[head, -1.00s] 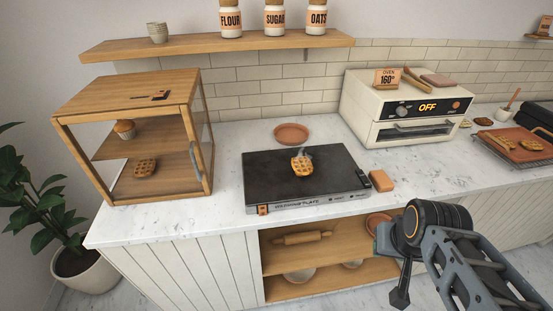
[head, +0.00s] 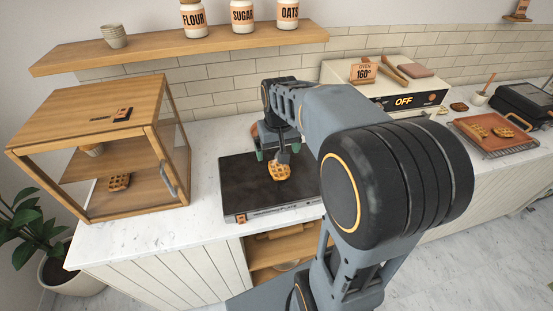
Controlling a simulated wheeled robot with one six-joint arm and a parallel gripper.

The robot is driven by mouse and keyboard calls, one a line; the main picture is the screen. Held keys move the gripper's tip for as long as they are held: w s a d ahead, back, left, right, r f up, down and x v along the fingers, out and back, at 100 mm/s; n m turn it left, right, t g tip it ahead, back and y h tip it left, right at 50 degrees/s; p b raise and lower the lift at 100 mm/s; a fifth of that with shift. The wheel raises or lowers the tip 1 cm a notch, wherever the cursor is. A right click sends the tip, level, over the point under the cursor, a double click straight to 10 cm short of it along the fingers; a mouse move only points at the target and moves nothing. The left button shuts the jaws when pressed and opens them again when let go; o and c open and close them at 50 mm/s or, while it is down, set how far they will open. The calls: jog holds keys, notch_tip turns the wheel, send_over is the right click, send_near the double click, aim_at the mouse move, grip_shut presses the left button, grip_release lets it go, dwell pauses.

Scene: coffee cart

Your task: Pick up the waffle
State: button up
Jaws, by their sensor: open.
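A round golden waffle (head: 279,172) lies on the dark top of the warming plate (head: 245,180), towards its right half. My gripper (head: 271,156) is open and points down just above and behind the waffle in the picture. One finger shows to the left of the waffle's top edge, the other close over that edge. I cannot tell whether a finger touches the waffle. My arm hides the right end of the plate.
A wooden cabinet (head: 90,98) at the left holds another waffle (head: 119,182) and a muffin (head: 93,150). A shelf (head: 180,46) with jars hangs above. An oven (head: 340,75) stands behind my arm. More waffles (head: 478,130) lie on a board (head: 500,146) at the right.

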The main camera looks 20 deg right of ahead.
jog(key=shift+m+g, duration=0.3)
jog(key=shift+g, duration=0.2)
jog(key=w+d, duration=0.1)
jog(key=w+d+p, duration=0.1)
jog(key=w+d, duration=0.1)
jog(key=w, duration=0.1)
jog(key=shift+d+r+p, duration=0.1)
jog(key=shift+r+p, duration=0.25)
jog(key=shift+p, duration=0.05)
send_over(279, 167)
jog(key=f, duration=0.5)
jog(key=f+p, duration=0.1)
jog(key=f, duration=0.1)
jog(key=shift+s+d+f, duration=0.2)
jog(key=shift+d+f, duration=0.1)
jog(key=shift+d, duration=0.05)
jog(key=shift+w+a+f+p, duration=0.1)
jog(key=shift+f+p, duration=0.15)
jog(key=shift+f, duration=0.5)
jog(key=shift+s+a+f+p, duration=0.15)
jog(key=shift+f+p, duration=0.1)
jog(key=shift+f, duration=0.55)
jog(key=shift+w+a+f+p, duration=0.15)
jog(key=shift+f+p, duration=0.1)
jog(key=shift+f, duration=1.25)
jog(key=c, duration=1.1)
jog(key=shift+r, duration=0.15)
